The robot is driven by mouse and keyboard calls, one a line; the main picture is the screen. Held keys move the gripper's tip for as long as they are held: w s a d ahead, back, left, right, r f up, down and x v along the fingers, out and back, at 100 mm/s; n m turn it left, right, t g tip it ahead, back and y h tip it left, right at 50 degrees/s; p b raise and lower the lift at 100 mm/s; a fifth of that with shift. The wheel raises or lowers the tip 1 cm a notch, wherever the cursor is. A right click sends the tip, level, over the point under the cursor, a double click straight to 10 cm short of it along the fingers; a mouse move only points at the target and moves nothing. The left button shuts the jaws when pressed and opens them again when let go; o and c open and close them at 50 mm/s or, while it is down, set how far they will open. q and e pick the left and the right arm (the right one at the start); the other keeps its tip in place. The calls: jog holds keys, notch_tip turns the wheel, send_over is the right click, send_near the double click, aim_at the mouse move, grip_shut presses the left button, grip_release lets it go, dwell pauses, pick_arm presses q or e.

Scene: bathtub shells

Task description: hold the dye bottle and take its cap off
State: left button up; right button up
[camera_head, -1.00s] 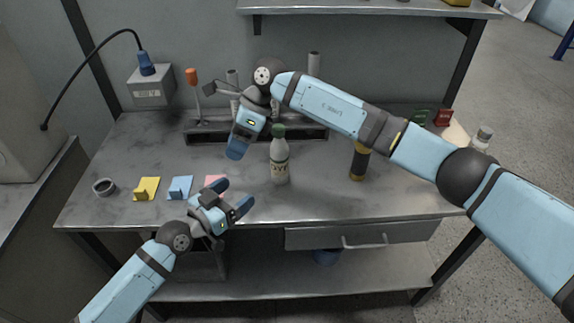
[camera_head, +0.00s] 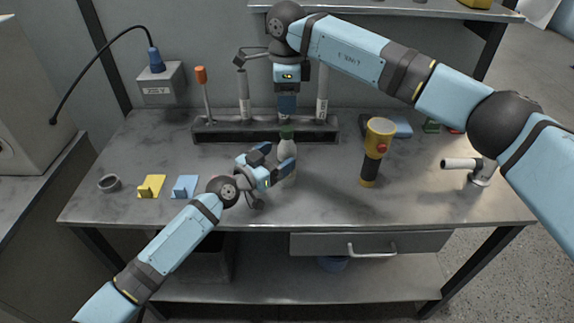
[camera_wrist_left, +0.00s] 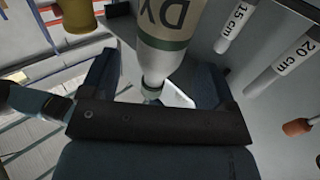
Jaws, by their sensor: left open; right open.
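My left gripper (camera_head: 277,160) is open at the bottle's near left side. The bottle's lower part is partly hidden by my left gripper.
A rack (camera_head: 225,131) with a screwdriver (camera_head: 203,85) and tubes stands behind the bottle. A yellow flashlight (camera_head: 376,150) stands to the right. Yellow (camera_head: 151,186) and blue (camera_head: 185,187) pieces and a dark ring (camera_head: 109,182) lie left.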

aim_at(280, 155)
pick_arm(q)
jog(key=shift+x, duration=1.95)
jog(key=shift+c, duration=0.5)
